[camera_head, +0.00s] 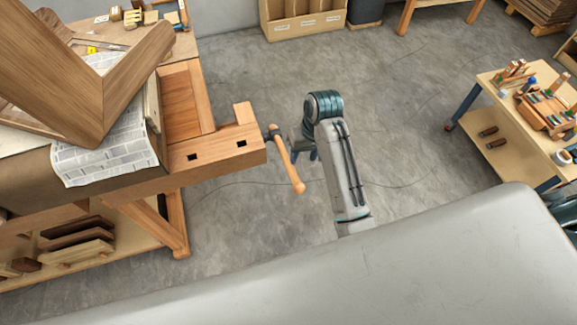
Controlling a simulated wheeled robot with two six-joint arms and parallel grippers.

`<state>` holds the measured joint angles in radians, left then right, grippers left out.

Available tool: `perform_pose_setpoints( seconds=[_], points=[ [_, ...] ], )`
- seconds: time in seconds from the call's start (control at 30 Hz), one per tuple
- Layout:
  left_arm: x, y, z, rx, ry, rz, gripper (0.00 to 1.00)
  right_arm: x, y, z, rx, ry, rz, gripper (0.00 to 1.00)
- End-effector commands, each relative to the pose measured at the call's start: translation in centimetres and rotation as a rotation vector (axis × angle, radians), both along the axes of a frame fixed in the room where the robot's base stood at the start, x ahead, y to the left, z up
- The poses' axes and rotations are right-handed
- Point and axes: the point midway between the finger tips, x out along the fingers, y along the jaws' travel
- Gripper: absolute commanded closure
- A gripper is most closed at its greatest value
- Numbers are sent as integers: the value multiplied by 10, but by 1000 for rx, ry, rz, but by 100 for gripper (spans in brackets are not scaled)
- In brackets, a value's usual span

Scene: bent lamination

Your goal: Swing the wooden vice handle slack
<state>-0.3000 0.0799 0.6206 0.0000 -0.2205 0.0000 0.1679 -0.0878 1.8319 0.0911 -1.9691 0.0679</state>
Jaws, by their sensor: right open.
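The wooden vice handle (287,164) is a pale bar with a rounded knob at its lower end. It hangs tilted, its upper end at the dark metal screw on the end of the wooden vice (225,148). My right gripper (304,155) is just right of the handle in the picture, its teal fingers partly hidden behind its own wrist. It is open, and no contact with the handle can be made out. My left gripper is not in view.
The workbench (180,180) carries a bent wooden lamination (110,90) over newspaper (105,155). A tool cart (510,140) stands at the right. A large grey surface (440,255) fills the lower front.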

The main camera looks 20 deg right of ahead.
Motion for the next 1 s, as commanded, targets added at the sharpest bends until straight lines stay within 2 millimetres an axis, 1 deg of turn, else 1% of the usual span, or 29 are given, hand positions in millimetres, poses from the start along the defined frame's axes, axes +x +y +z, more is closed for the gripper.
perform_pose_setpoints(
  seconds=[0.03, 0.13, 0.27, 0.37, 0.7, 0.83, 1.0],
  points=[
    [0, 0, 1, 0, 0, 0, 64, 8, 4, 5, 8, 6, 4, 57],
    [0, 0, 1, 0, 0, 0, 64, 16, 10, 11, 18, 19, 11, 57],
    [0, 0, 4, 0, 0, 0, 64, 18, 13, 7, 22, 28, 14, 57],
    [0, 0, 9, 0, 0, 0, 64, 17, 16, -6, 22, 30, 13, 57],
    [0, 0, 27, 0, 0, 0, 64, 17, 27, -67, 21, 29, 13, 57],
    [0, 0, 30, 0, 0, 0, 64, 18, 30, -83, 21, 27, 12, 57],
    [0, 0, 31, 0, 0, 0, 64, 18, 32, -93, 20, 25, 13, 57]
  ],
)
